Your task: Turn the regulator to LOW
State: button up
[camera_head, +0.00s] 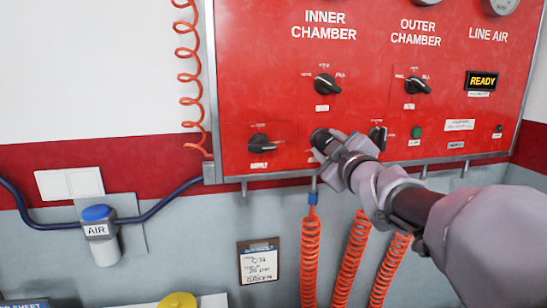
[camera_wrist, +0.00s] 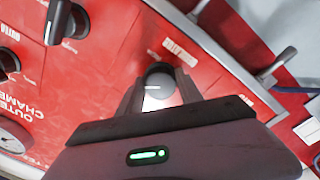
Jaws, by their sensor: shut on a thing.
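The regulator (camera_head: 319,136) appears to be the dark round knob low on the red panel, under the INNER CHAMBER heading and right of the SUPPLY knob. My gripper (camera_head: 327,146) is at it, coming from the lower right and hiding much of it. In the wrist view, my gripper (camera_wrist: 160,96) has one finger on each side of the grey round knob (camera_wrist: 159,76) and is shut on it. A small white label (camera_wrist: 180,50) lies on the panel beside the knob; its text is too blurred to read. The LOW mark and the pointer direction cannot be made out.
The SUPPLY knob (camera_head: 261,143) is to the left. Another black knob (camera_head: 378,138) stands close to the right, with a green button (camera_head: 416,132) beyond. Two black knobs sit above. Orange coiled hoses (camera_head: 311,255) hang below the panel.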

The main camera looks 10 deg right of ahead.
jog(key=n+y+b, duration=0.1)
jog(key=n+b, duration=0.6)
jog(key=n, duration=0.9)
jog(key=shift+d+r, duration=0.1)
jog(key=shift+r, duration=0.05)
jog(key=n+b, duration=0.1)
jog(key=n, duration=0.3)
jog(key=shift+r+n, duration=0.1)
jog(key=shift+n, duration=0.3)
jog(key=n+b, duration=0.1)
jog(key=n, duration=0.3)
jog(key=shift+n+b, duration=0.4)
jog(key=n, duration=0.1)
jog(key=n+b, duration=0.1)
jog(key=n, duration=0.2)
jog(key=shift+a, duration=0.25)
jog(key=n+b, duration=0.1)
jog(key=n, duration=0.3)
jog(key=shift+n+g+b, duration=0.3)
jog(key=shift+n, duration=0.1)
jog(key=shift+a+n+b, duration=0.15)
jog(key=shift+n+b, duration=0.45)
jog(key=shift+n, duration=1.3)
jog(key=shift+r, duration=0.1)
